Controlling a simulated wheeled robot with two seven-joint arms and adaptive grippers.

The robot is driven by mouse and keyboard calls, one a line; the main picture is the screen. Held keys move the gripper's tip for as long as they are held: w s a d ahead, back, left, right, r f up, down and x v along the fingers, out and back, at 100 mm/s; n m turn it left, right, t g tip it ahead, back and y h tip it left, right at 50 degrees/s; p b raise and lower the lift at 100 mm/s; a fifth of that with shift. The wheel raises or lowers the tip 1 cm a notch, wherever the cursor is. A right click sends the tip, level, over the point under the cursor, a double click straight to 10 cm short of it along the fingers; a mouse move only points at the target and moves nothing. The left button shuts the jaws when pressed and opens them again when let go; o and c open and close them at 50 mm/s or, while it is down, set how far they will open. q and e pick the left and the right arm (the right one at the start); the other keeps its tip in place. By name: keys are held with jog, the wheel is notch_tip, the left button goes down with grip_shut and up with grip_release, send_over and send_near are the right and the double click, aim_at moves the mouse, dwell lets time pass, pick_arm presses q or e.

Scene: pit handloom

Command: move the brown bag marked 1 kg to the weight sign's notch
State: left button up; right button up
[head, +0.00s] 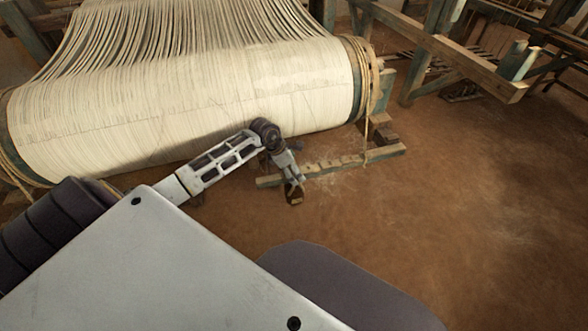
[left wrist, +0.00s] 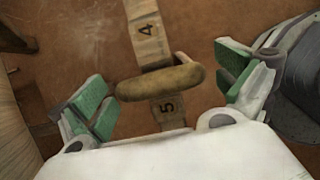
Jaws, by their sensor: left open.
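A brown bag (left wrist: 160,82) lies crosswise over a pale notched wooden bar (left wrist: 147,35) in the left wrist view, between the numbers 4 and 5. No 1 kg mark shows on the side I see. My left gripper (head: 294,187) is above the bar's near left part in the head view. In the left wrist view its green pads are wide apart, one on each side of the bag, with gaps at both ends. The bar (head: 340,164) also shows in the head view. I cannot make out a weight sign. My right gripper is not in view.
A large roller wound with cream warp threads (head: 230,90) stands just behind the bar. A rope (head: 368,110) hangs at its right end. Wooden loom frames (head: 450,50) stand at the back right. The brown earth floor (head: 470,220) at right is clear.

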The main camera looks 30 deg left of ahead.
pick_arm(q)
jog(key=shift+v, duration=3.6)
